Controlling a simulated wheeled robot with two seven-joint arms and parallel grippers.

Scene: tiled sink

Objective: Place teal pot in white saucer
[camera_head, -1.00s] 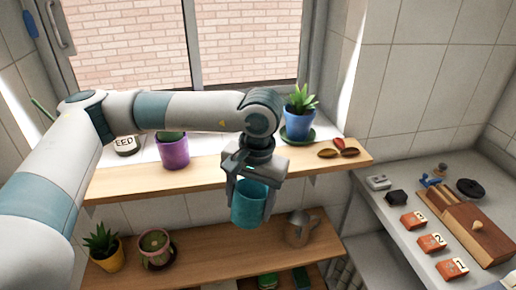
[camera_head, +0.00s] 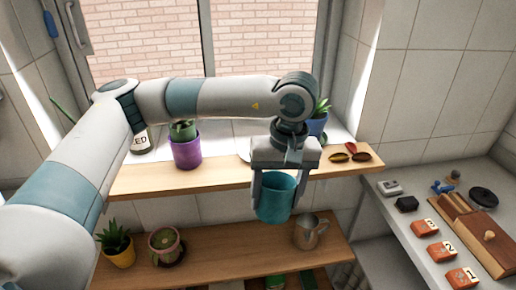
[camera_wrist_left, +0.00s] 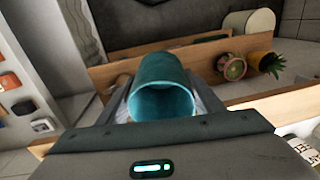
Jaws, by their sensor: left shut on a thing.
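The teal pot (camera_head: 276,200) is held upright between the fingers of my left gripper (camera_head: 277,197), in front of the upper wooden shelf's front edge. In the left wrist view the pot (camera_wrist_left: 163,88) sits between the fingers with its open, empty-looking mouth toward the camera. A pale curved edge (camera_head: 243,150) shows just left of the gripper on the upper shelf; it may be the white saucer, mostly hidden behind the gripper. My right gripper is not in view.
The upper shelf (camera_head: 225,178) holds a purple pot (camera_head: 187,153), a partly hidden blue pot (camera_head: 317,125) and brown seed-like pieces (camera_head: 350,155). The lower shelf holds a yellow pot (camera_head: 120,254), a cactus pot (camera_head: 165,245) and a metal mug (camera_head: 310,232). A counter with numbered orange packets (camera_head: 440,252) lies right.

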